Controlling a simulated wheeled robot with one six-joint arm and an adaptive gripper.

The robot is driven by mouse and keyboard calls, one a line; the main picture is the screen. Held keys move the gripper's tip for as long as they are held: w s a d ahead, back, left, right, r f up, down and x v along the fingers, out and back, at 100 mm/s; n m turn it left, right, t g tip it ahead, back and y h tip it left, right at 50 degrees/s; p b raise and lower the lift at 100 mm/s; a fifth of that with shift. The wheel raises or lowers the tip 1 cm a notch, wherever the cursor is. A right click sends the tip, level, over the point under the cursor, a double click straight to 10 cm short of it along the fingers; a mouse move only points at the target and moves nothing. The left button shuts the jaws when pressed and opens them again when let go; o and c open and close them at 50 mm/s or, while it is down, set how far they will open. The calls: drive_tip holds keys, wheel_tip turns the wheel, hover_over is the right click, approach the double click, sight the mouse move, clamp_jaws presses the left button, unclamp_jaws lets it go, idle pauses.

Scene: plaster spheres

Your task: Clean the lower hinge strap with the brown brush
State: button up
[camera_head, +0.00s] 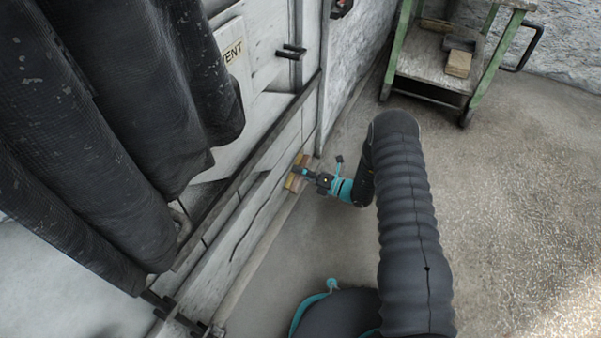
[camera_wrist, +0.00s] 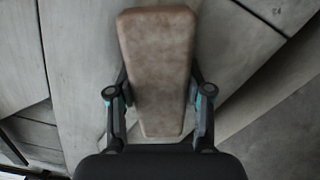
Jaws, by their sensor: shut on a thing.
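The brown brush (camera_wrist: 158,60) is held between the two fingers of my gripper (camera_wrist: 158,88) in the wrist view, its long tan back facing the camera. In the head view the brush (camera_head: 294,179) shows as a small brown and yellowish block at the foot of the pale door or wall, in front of my gripper (camera_head: 304,172). Contact between brush and door cannot be told. A dark metal strap (camera_head: 172,315), possibly the lower hinge strap, is at the bottom left of the head view, well away from the brush. The bristles are hidden.
Dark hanging curtains (camera_head: 110,110) cover the left of the head view. A dark diagonal bar (camera_head: 250,155) runs along the pale panel. A green-framed trolley (camera_head: 425,65) with a wooden block (camera_head: 458,64) stands at the top right. The concrete floor (camera_head: 520,200) on the right is clear.

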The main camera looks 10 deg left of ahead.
sight(310, 163)
drive_tip(key=shift+w+d+r, duration=0.2)
drive_tip(key=shift+w+r, duration=0.1)
drive_tip(key=shift+w, duration=0.3)
drive_tip(key=shift+w+d+r, duration=0.25)
drive_tip(key=shift+w+r, duration=0.05)
drive_tip(key=shift+w, duration=0.25)
drive_tip(key=shift+w+d+r, duration=0.2)
drive_tip(key=shift+w+r, duration=0.1)
drive_tip(key=shift+w, duration=0.3)
drive_tip(key=shift+s+d+f, duration=0.2)
drive_tip(key=shift+s+f, duration=0.05)
drive_tip(key=shift+s, duration=0.35)
drive_tip(key=shift+s+d+f, duration=0.15)
drive_tip(key=shift+s+f, duration=0.1)
drive_tip(key=shift+s, duration=0.35)
drive_tip(key=shift+d, duration=0.15)
drive_tip(key=shift+x, duration=0.9)
drive_tip(key=shift+s, duration=0.1)
drive_tip(key=shift+s+a+f, duration=0.2)
drive_tip(key=shift+s, duration=0.25)
drive_tip(key=shift+s+a+f, duration=0.15)
drive_tip(key=shift+s+f, duration=0.05)
drive_tip(key=shift+s, duration=0.2)
